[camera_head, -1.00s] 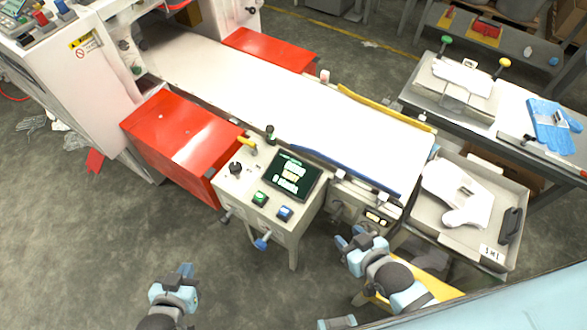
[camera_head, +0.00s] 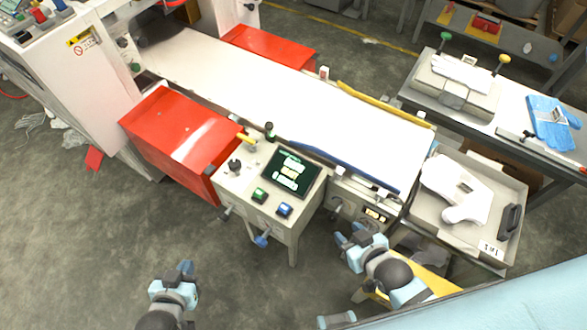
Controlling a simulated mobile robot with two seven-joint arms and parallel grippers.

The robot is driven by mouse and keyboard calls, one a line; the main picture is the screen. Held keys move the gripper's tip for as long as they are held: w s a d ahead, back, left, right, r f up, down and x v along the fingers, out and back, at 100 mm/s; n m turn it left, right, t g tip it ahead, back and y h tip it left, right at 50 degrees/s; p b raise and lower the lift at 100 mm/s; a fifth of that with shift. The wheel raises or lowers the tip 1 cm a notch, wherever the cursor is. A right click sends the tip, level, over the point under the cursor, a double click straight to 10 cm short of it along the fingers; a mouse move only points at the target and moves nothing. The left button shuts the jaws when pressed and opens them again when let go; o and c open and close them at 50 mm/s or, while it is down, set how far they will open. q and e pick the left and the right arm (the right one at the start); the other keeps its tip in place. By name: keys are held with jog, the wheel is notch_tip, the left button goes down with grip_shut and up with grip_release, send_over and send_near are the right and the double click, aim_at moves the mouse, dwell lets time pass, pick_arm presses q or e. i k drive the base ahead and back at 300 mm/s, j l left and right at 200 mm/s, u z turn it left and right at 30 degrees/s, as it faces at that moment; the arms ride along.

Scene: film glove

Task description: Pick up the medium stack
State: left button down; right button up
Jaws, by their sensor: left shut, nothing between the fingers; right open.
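Another white glove-shaped piece (camera_head: 462,73) lies on the press fixture at the upper right. A blue glove stack (camera_head: 552,122) lies on the table to its right. I cannot tell from the picture which is the medium one. My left gripper (camera_head: 186,267) is shut and empty, low over the floor at the bottom left. My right gripper (camera_head: 352,236) is open and empty, in front of the conveyor end and left of the tray.
A white conveyor (camera_head: 290,110) runs from the machine towards the tray. A control box (camera_head: 268,195) with screen and buttons stands before it. Red covers (camera_head: 178,135) flank the belt. A grey table (camera_head: 505,128) is at the right.

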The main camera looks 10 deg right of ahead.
aim_at(471, 201)
jog(key=z, duration=1.85)
